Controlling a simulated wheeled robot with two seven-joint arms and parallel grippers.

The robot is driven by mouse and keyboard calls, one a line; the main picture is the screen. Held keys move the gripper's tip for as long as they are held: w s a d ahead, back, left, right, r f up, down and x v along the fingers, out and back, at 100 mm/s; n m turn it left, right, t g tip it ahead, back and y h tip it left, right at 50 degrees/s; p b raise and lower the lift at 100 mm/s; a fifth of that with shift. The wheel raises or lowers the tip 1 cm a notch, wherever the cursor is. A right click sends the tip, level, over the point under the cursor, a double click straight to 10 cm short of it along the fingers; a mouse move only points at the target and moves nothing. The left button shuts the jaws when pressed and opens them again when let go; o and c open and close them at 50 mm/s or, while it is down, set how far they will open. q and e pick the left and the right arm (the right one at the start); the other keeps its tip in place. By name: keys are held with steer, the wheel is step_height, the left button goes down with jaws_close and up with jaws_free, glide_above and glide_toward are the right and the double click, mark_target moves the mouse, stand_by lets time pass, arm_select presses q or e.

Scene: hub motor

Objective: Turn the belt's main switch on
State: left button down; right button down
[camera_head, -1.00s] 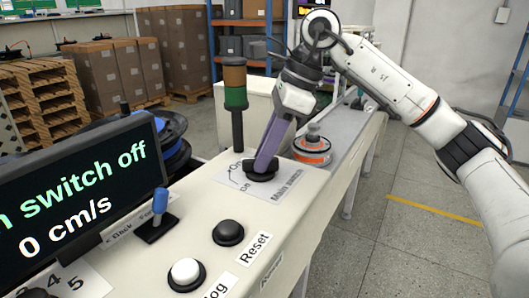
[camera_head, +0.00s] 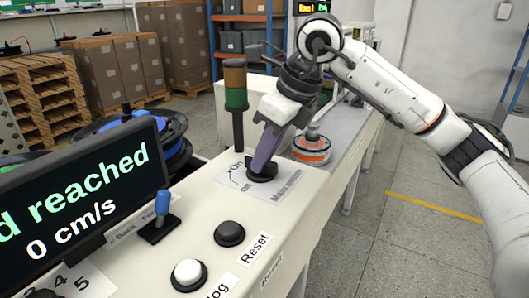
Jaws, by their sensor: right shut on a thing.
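The main switch (camera_head: 262,174) is a black round knob on the cream control panel, at a white label plate (camera_head: 282,190) marked "Main switch". My right gripper (camera_head: 263,161) reaches down from above with its purple fingers shut on the knob, which they partly hide. The fingers and wrist lean up to the right. The display (camera_head: 82,195) on the left reads "...d reached" and "0 cm/s"; its left part is cut off. My left gripper is not in view.
A signal tower (camera_head: 236,100) stands just behind the switch. A blue-topped lever (camera_head: 160,213), a black Reset button (camera_head: 229,233) and a white button (camera_head: 187,273) are nearer. An orange and grey motor part (camera_head: 311,149) sits on the belt to the right.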

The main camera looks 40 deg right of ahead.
steer(key=shift+m, duration=0.3)
steer(key=c, duration=1.7)
jaws_free()
steer(key=p+v, duration=0.1)
steer(key=v, duration=0.9)
steer(key=shift+r, duration=0.2)
